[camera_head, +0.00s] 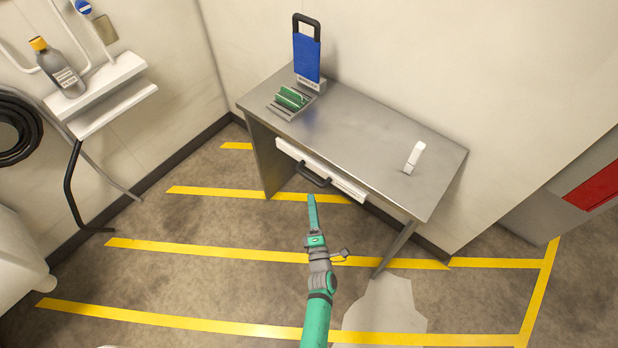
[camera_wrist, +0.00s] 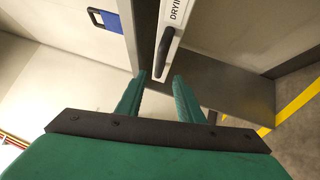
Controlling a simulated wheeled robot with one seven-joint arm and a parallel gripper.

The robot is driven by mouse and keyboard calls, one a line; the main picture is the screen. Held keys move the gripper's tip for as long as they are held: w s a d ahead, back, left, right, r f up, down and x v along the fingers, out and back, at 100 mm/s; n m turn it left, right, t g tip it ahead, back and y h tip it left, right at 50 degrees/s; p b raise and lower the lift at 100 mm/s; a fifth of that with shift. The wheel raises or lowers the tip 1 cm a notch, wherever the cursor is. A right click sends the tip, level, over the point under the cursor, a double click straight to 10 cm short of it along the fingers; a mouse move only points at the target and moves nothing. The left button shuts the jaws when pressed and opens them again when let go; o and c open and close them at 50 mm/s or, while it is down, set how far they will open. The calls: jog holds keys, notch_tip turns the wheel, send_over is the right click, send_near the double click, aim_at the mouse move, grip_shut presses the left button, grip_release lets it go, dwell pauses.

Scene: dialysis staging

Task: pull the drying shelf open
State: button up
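The drying shelf (camera_head: 345,184) is a white-fronted drawer under the front edge of the steel table, with a black bar handle (camera_head: 314,177). It looks pushed in. In the wrist view its white front (camera_wrist: 172,14) carries a partly visible label starting "DRYIN". My green gripper (camera_head: 312,205) is in front of the handle. In the wrist view my gripper (camera_wrist: 159,78) is open, its two fingers apart. The handle (camera_wrist: 165,50) lies ahead between the fingertips, its near end close to them. I cannot tell whether they touch.
On the steel table (camera_head: 365,140) stand a blue board (camera_head: 307,58) with a black handle, a rack holding green pieces (camera_head: 290,98), and a white upright item (camera_head: 414,157). A wall shelf (camera_head: 100,95) with a bottle is at left. The floor before the table is clear.

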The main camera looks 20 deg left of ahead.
aim_at(309, 178)
jog(key=x, duration=1)
jog(key=shift+w+a, duration=0.1)
jog(key=shift+w, duration=0.15)
grip_shut()
